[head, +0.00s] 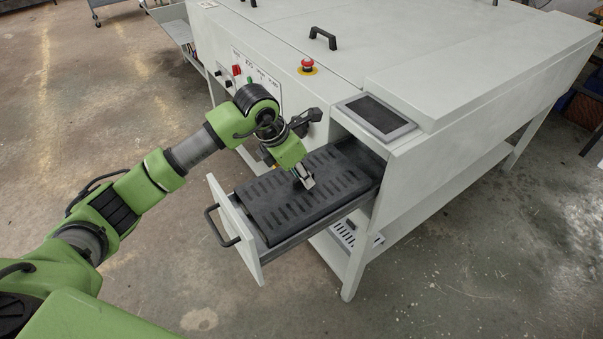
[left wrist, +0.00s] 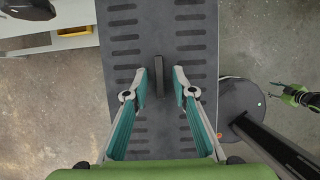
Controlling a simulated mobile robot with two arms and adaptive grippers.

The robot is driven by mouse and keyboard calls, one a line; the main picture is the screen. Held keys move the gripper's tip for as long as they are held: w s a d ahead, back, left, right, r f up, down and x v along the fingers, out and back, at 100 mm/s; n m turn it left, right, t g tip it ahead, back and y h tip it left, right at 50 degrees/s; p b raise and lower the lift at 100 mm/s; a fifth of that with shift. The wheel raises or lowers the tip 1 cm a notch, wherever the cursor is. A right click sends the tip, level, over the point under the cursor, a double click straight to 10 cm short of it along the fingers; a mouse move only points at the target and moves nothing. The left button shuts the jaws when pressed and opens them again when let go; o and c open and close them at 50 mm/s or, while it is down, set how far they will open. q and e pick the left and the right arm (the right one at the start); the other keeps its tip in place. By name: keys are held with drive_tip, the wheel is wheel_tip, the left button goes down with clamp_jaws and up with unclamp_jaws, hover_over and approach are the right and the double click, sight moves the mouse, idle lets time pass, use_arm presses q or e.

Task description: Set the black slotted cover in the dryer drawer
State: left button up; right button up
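My left gripper (head: 307,184) is over the cover's middle. In the left wrist view its fingertips (left wrist: 159,77) stand on either side of the handle with gaps between. My right gripper (left wrist: 273,90) is small at the right of that view.
The white machine (head: 420,60) stands behind the drawer, with a touch screen (head: 376,115) and a red emergency button (head: 307,64). The drawer's black handle (head: 220,226) sticks out in front. A shelf (head: 335,255) runs below. The floor in front is clear.

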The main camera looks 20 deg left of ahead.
use_arm(q)
drive_tip(key=shift+r, duration=0.25)
drive_tip(key=shift+a+r, duration=0.1)
drive_tip(key=shift+r, duration=0.15)
drive_tip(key=b+v, duration=0.2)
drive_tip(key=v, duration=0.9)
drive_tip(key=shift+s+r, duration=0.15)
drive_tip(key=shift+r, duration=0.1)
drive_tip(key=shift+f, duration=0.1)
